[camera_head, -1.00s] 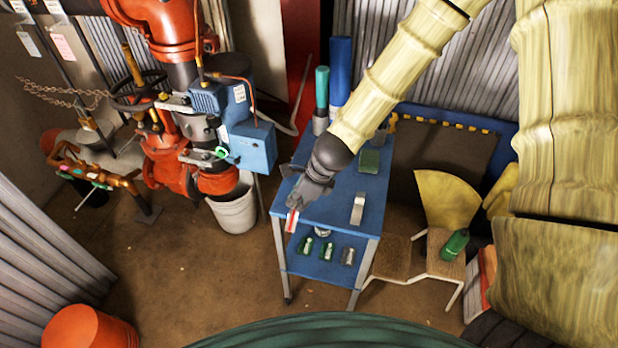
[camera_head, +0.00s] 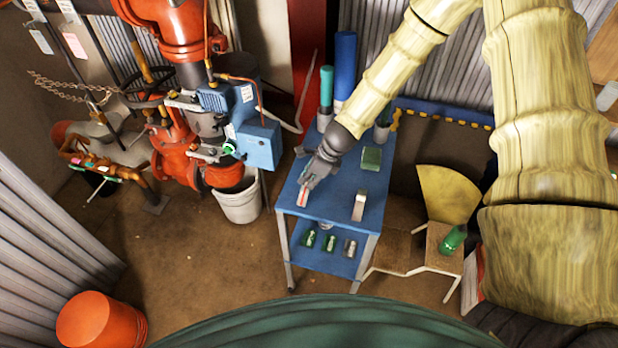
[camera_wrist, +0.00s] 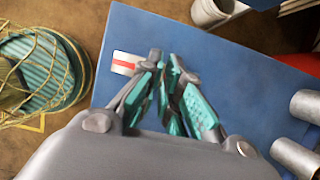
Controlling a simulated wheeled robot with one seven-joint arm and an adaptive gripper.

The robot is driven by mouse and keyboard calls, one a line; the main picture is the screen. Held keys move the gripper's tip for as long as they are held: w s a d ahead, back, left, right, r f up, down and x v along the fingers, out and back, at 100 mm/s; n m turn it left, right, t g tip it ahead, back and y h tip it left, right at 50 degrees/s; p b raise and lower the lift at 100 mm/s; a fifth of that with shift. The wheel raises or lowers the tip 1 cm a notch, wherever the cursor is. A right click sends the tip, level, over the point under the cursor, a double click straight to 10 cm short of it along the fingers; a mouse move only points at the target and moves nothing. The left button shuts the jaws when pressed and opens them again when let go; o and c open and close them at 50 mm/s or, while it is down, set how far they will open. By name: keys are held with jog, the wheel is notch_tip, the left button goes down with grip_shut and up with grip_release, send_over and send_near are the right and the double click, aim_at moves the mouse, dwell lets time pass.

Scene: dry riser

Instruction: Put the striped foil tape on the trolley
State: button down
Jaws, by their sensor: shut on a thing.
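The striped foil tape (camera_head: 303,196), white with a red stripe, is held at the tip of my gripper (camera_head: 308,186). In the wrist view the tape (camera_wrist: 125,63) sticks out to the left of the teal-padded fingers of my gripper (camera_wrist: 165,65), which hide the rest of it. The trolley (camera_head: 335,205) is a blue two-shelf table. The tape is over its top, near the left edge; I cannot tell whether it touches the surface. The trolley top also fills the middle of the wrist view (camera_wrist: 240,75).
A pale metallic piece (camera_head: 359,206) and a green box (camera_head: 371,158) sit on the trolley top. Several small items lie on the lower shelf. A white bucket (camera_head: 239,203) stands left of the trolley, chairs (camera_head: 440,245) to its right. The top's front middle is clear.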

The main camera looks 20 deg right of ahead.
jog(key=shift+f, duration=0.4)
jog(key=c, duration=1.6)
grip_release()
jog(key=shift+r, duration=0.15)
jog(key=shift+b+v, duration=1.45)
jog(key=shift+v, duration=4.5)
